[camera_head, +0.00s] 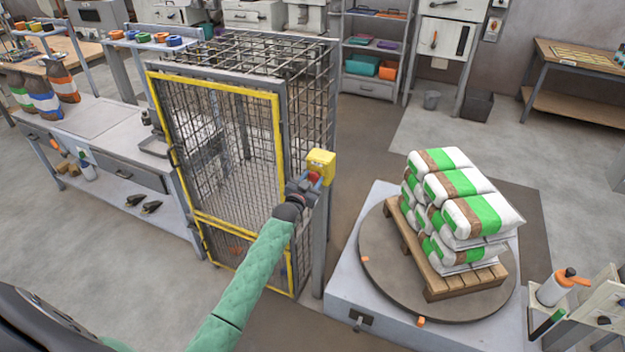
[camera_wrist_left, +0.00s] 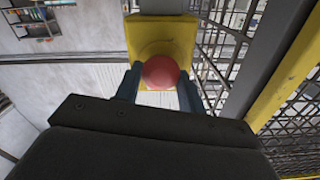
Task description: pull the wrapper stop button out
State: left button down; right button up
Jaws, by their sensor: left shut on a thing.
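The wrapper stop button is a red mushroom head (camera_wrist_left: 160,72) on a yellow box (camera_wrist_left: 160,30). In the head view the yellow box (camera_head: 321,163) sits on top of a grey post, and a bit of the red button (camera_head: 314,177) shows beside my gripper. My left gripper (camera_head: 308,185) reaches it from the front left. In the wrist view its two fingers (camera_wrist_left: 160,84) stand on either side of the red head, shut on it. Whether the button is in or out cannot be told. My right gripper is not in view.
A mesh cage with a yellow-framed door (camera_head: 282,180) stands just left of the post. To the right, a turntable (camera_head: 390,285) carries a wooden pallet (camera_head: 460,284) stacked with white and green bags (camera_head: 455,190). A workbench (camera_head: 100,140) stands at the left.

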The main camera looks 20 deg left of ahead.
pick_arm(q)
jog(key=shift+s, duration=0.35)
jog(key=shift+f, duration=0.15)
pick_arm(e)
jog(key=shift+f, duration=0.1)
pick_arm(q)
jog(key=c, duration=1.3)
grip_release()
jog(key=o, duration=0.5)
jog(key=shift+s, duration=0.1)
jog(key=shift+c, duration=0.2)
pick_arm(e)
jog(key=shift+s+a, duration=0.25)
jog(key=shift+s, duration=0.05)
pick_arm(q)
jog(key=shift+s, duration=0.2)
jog(key=s+b, duration=0.3)
jog(key=s, duration=0.4)
jog(key=shift+s, duration=0.2)
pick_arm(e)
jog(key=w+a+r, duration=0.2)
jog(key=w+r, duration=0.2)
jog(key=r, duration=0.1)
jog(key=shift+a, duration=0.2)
